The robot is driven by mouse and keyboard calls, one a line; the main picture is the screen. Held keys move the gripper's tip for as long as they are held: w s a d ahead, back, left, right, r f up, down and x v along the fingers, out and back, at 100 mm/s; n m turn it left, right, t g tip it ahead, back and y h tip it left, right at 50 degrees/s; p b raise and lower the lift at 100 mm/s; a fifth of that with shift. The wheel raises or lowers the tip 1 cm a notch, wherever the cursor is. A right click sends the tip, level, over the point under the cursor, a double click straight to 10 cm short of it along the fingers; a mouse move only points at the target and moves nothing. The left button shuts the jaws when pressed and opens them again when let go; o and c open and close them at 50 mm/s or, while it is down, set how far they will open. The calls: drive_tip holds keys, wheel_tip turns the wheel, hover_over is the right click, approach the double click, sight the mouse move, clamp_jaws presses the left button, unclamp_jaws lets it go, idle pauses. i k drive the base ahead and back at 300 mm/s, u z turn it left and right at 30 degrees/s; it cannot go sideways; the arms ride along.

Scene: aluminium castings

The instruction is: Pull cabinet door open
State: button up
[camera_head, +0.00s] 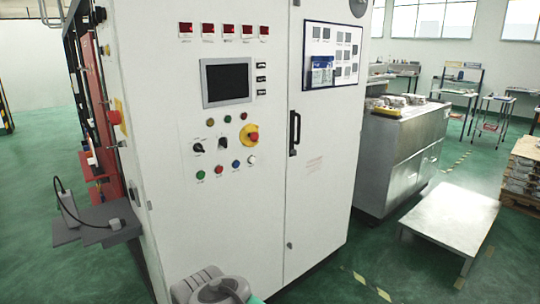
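A tall white control cabinet (150,60) fills the middle of the view. Its right-hand part is a cabinet door (318,210), which looks closed, flush with the panel to its left. A black vertical handle (294,133) is on the door near its left edge. A small lock or knob (289,245) is low on the same edge. A grey rounded part of my arm shows at the bottom edge, in front of the cabinet's lower part. My gripper is not in view.
The left panel carries a screen (227,82), buttons and a yellow-red emergency switch (249,136). A grey shelf (108,220) juts out at the left. A metal chest (400,150) and a low white platform (450,230) stand right. Green floor (370,265) is clear before the door.

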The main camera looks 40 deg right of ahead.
sight(324, 123)
drive_tip(key=u, duration=0.05)
drive_tip(key=k, duration=0.2)
drive_tip(key=z, duration=0.95)
